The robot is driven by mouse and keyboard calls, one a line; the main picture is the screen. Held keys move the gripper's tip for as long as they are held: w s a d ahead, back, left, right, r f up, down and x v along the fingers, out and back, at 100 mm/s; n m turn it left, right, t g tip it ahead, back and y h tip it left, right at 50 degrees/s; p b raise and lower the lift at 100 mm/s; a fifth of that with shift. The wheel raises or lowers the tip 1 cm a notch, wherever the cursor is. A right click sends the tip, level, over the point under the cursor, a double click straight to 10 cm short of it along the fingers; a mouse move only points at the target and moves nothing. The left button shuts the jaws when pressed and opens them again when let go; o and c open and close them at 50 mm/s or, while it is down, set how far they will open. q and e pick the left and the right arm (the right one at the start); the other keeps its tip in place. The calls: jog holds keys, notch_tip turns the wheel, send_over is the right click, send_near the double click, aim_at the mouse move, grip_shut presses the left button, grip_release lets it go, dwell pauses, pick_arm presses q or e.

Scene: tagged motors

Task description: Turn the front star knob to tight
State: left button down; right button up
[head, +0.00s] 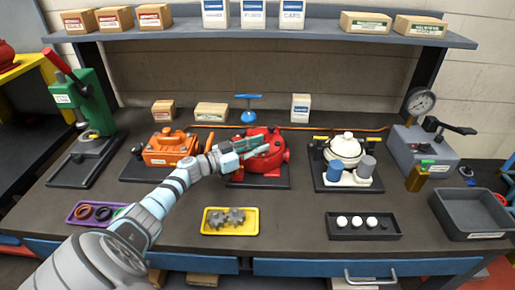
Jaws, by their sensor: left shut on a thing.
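A red pump-like unit (273,158) stands on a dark base plate at the middle of the bench. My left gripper (262,149) reaches in from the lower left, its fingers across the upper front of the red unit. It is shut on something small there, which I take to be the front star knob. The fingers hide most of the knob, so I cannot see its shape or how far it is turned. My right gripper is not in view.
An orange unit (169,148) stands left of the red one, a white-topped unit (345,150) right. In front lie a yellow tray (252,231) with gears and a black tray (364,236) with white pieces. A shelf (270,33) with boxes hangs above.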

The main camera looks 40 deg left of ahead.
pick_arm(q)
jog(key=shift+r, duration=0.1)
jog(key=c, duration=1.4)
grip_release()
jog(key=shift+w+d, duration=0.15)
jog(key=shift+o, duration=0.2)
jog(key=v, duration=0.7)
jog(key=shift+s+a, duration=0.25)
jog(key=shift+s, duration=0.3)
jog(key=shift+w, duration=0.1)
jog(key=shift+c, duration=0.3)
